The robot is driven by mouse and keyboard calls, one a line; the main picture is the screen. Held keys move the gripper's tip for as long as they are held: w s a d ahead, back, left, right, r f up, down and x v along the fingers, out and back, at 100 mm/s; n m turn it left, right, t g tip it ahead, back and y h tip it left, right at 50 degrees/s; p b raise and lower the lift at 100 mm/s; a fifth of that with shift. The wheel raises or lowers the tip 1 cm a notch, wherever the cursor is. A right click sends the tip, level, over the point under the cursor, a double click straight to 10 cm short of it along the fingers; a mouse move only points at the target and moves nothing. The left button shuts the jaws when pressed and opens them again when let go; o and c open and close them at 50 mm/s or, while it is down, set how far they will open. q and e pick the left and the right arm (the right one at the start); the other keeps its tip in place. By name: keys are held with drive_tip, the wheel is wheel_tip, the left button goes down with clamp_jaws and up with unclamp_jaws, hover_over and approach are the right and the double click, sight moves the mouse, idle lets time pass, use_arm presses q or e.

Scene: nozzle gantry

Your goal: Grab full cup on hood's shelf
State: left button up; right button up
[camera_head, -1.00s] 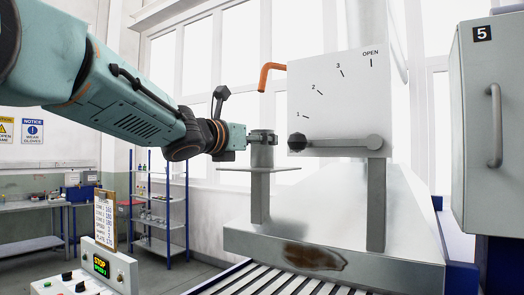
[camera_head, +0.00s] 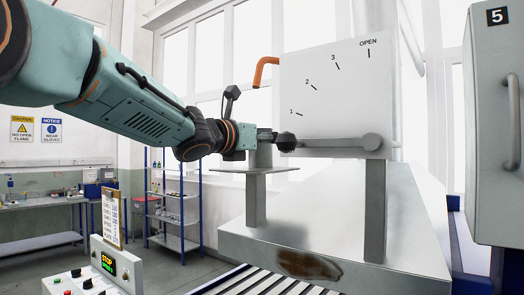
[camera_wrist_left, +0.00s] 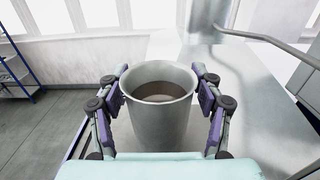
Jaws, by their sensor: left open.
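The grey metal cup (camera_head: 261,157) stands upright on the small shelf (camera_head: 230,169) by the hood. In the left wrist view the cup (camera_wrist_left: 160,127) is open at the top and holds a brownish liquid. My left gripper (camera_head: 267,136) is at the cup's upper part. In the left wrist view the left gripper (camera_wrist_left: 161,80) is open, with one dark, purple-padded finger on each side of the cup. The fingers are very close to its wall; I cannot tell whether they touch it. My right gripper is not in view.
A white panel (camera_head: 345,95) marked 1, 2, 3 and OPEN stands just right of the cup. Its lever (camera_head: 330,145) has a dark knob close to my left fingertips. An orange pipe (camera_head: 264,70) bends down above. A control box (camera_head: 108,264) stands at the lower left.

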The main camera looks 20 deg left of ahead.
use_arm(q)
drive_tip(key=shift+w+d, duration=0.1)
drive_tip(key=shift+d, duration=0.35)
drive_tip(key=shift+a, duration=0.45)
drive_tip(key=shift+c, duration=0.3)
drive_tip(key=shift+s+a, duration=0.25)
drive_tip(key=shift+a, duration=0.15)
drive_tip(key=c, duration=0.3)
drive_tip(key=shift+w+d, duration=0.15)
drive_tip(key=shift+d, duration=0.55)
drive_tip(key=c, duration=0.6)
drive_tip(key=shift+c, duration=0.7)
drive_tip(key=shift+a, duration=0.5)
drive_tip(key=shift+c, duration=0.4)
